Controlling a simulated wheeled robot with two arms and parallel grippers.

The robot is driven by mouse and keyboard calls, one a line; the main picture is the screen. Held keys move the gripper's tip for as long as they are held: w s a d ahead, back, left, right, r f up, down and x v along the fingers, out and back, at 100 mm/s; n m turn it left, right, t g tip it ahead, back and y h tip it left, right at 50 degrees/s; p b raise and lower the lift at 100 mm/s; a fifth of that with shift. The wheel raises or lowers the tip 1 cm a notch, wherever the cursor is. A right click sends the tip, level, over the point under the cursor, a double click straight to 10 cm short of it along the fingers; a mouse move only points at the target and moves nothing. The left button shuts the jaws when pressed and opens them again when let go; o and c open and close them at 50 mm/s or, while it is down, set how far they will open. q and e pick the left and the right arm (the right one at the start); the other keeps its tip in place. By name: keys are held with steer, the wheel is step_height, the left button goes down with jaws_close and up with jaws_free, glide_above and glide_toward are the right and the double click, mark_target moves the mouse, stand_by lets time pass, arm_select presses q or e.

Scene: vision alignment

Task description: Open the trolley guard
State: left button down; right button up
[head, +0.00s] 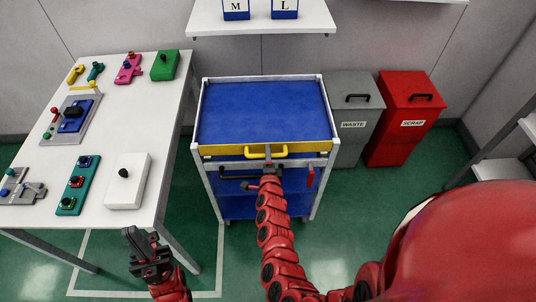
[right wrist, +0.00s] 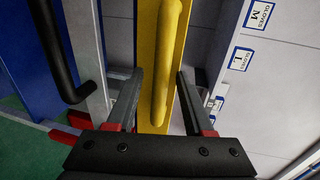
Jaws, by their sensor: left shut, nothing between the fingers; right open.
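The trolley (head: 325,130) stands in the middle of the head view, with a blue top and a lower blue shelf. Its yellow guard (head: 220,150) runs across the near side and is upright. A yellow handle (head: 265,153) sticks out of the guard; it also shows in the right wrist view (right wrist: 168,50). My right gripper (head: 268,166) is at this handle. In the right wrist view its open fingers (right wrist: 158,82) lie on either side of the handle; I cannot tell whether they touch it. My left gripper (head: 138,240) is shut and empty, low beside the white table.
A black bar handle (head: 236,177) sits below the guard; it also shows in the right wrist view (right wrist: 60,60). The white table (head: 120,100) with several parts is on the left. Grey WASTE (head: 350,105) and red SCRAP (head: 405,110) bins stand right of the trolley.

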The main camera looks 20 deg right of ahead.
jaws_close()
steer(key=shift+f, duration=0.1)
stand_by(0.3)
steer(key=shift+f+b, duration=0.1)
steer(key=shift+b, duration=0.35)
steer(key=shift+s+a+f+t+h+b, duration=0.1)
steer(key=shift+s+f+t+h+b, duration=0.45)
steer(key=shift+t+b, duration=3.85)
steer(key=shift+s+a+f+g+h+b, duration=0.3)
steer(key=shift+f+h+b, duration=0.5)
steer(key=shift+b, duration=8.45)
steer(key=shift+s+d+f+t+h+b, duration=0.1)
steer(key=shift+s+f+t+h+b, duration=1.2)
steer(key=shift+b, duration=5.5)
steer(key=shift+w+r+t+y, duration=0.25)
steer(key=shift+w+t+y, duration=0.05)
steer(key=shift+w+y, duration=0.2)
steer(key=shift+w+r+t+y, duration=0.25)
steer(key=shift+w+t+y, duration=0.1)
steer(key=shift+w, duration=0.15)
